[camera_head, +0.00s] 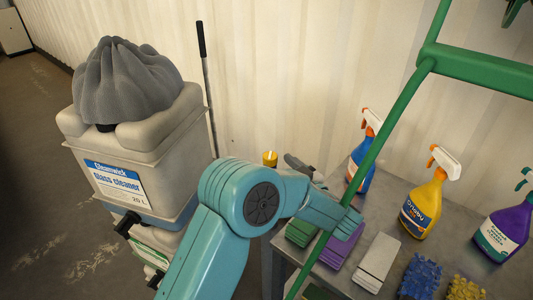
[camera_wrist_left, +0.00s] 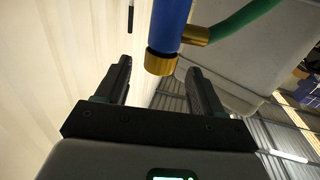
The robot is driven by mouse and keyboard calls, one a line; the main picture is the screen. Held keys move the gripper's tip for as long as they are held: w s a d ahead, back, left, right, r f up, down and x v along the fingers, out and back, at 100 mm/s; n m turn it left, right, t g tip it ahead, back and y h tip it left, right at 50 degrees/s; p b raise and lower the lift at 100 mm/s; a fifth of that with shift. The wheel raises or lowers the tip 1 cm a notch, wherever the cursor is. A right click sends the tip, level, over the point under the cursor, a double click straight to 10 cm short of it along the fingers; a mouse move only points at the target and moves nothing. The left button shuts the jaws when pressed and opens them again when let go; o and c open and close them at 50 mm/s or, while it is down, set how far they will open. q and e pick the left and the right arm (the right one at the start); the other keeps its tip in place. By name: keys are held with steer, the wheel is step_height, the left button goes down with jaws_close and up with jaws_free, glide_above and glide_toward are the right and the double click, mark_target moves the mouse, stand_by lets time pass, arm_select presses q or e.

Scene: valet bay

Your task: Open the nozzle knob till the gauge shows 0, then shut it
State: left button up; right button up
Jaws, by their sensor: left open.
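In the left wrist view, a brass knob (camera_wrist_left: 159,62) caps the lower end of a blue tube (camera_wrist_left: 170,25). A brass side fitting (camera_wrist_left: 195,35) joins the tube to a green hose (camera_wrist_left: 245,22). My left gripper (camera_wrist_left: 160,68) is open, its dark fingers on either side of the knob in the picture and not closed on it; depth is unclear. In the head view my left gripper (camera_head: 299,166) is partly hidden behind my teal wrist. A small yellow piece (camera_head: 270,158) beside it may be the knob; I cannot tell. No readable gauge shows. My right gripper is not in view.
A glass cleaner tank (camera_head: 150,150) with a grey cloth (camera_head: 120,80) on top stands at left. At right, a grey table (camera_head: 395,222) holds spray bottles, including a yellow one (camera_head: 422,205), with sponges and brushes. A green frame (camera_head: 475,68) crosses the right side.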

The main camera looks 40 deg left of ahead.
mark_target(266, 154)
arm_select(q)
steer(key=x, duration=0.6)
steer(key=shift+w+a, duration=0.1)
steer(key=shift+a, duration=0.15)
steer(key=c, duration=1)
